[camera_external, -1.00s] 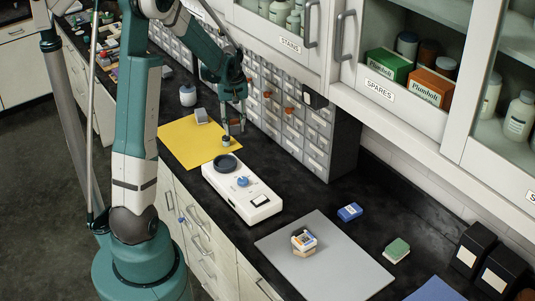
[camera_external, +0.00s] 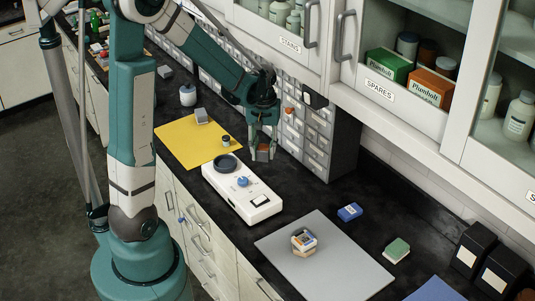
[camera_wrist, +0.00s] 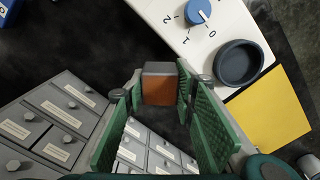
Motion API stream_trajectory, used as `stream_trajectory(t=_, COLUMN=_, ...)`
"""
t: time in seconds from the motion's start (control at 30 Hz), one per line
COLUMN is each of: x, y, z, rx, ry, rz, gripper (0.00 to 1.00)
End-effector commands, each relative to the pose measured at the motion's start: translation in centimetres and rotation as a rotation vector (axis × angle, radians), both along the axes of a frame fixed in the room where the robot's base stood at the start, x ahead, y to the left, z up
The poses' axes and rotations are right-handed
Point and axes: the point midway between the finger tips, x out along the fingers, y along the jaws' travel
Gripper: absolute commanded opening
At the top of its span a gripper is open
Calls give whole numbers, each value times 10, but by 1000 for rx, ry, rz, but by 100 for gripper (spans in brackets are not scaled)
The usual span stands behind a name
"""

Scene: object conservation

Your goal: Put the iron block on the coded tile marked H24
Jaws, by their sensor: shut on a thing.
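My gripper (camera_external: 262,150) is shut on a small block (camera_external: 263,153) with a rust-brown face and a grey top. In the wrist view the block (camera_wrist: 165,84) sits between the far ends of the green finger pads. It is over the dark counter, beside the white scale-like device and in front of the small drawers. I cannot tell its material from a label. I can read no tile marked H24.
The white device (camera_external: 255,205) has a blue knob and a dark round pan. A blue block (camera_external: 350,212) and a green-topped block (camera_external: 397,250) lie near the cabinets.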

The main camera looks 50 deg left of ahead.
Motion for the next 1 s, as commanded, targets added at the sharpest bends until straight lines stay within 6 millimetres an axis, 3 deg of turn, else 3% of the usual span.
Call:
stream_trajectory(t=0.6, x=-31, y=-110, z=43, rx=0, ry=0, rz=-129, gripper=1)
stream_trajectory(t=1.0, x=-47, y=-175, z=53, rx=0, ry=0, rz=-259, gripper=1)
